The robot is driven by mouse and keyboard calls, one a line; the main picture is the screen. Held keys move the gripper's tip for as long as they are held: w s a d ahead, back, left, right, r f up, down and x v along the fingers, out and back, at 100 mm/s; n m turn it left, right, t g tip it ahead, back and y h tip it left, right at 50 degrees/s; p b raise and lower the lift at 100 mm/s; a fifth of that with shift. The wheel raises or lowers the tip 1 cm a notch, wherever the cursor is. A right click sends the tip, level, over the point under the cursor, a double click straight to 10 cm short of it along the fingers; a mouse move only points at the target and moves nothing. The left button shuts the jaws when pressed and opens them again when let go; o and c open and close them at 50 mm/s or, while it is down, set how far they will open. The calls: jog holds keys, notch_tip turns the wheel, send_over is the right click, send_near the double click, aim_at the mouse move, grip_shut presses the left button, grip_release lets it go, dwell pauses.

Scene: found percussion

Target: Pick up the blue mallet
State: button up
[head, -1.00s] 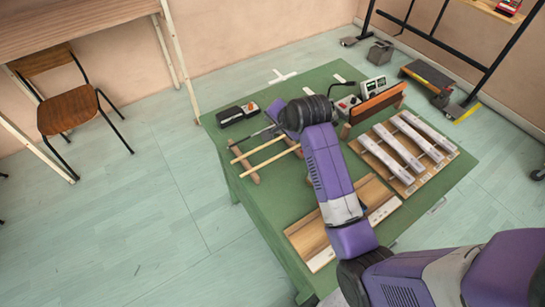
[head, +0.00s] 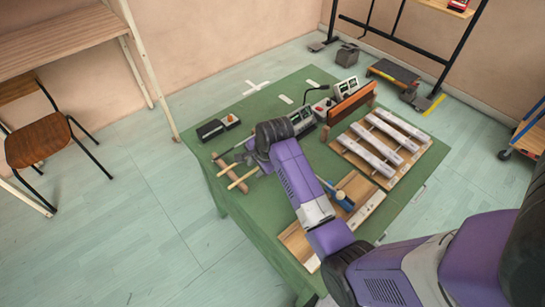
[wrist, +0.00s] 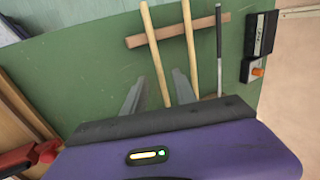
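A blue mallet head (head: 343,202) shows in the head view just right of my arm, over the wooden boards. A thin handle runs up-left from it and is partly hidden behind my arm. The wrist view does not show the blue head. My gripper (wrist: 158,92) is open and empty, its two grey fingers pointing at the green tabletop. In the wrist view, a pale wooden stick (wrist: 157,50) runs between the fingertips; I cannot tell how far above it they are. A second pale stick (wrist: 189,45) and a dark stick (wrist: 219,50) lie to its right across a wooden crossbar (wrist: 178,30).
The green table (head: 235,205) also holds a black box (head: 210,130), small devices (head: 302,118), an upright brown board (head: 350,102) and a rack of pale bars (head: 382,142). A chair (head: 38,142) stands on the floor at left. The table's front-left area is clear.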

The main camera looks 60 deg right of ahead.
jog(key=shift+x, duration=1.35)
jog(key=shift+c, duration=0.2)
grip_shut()
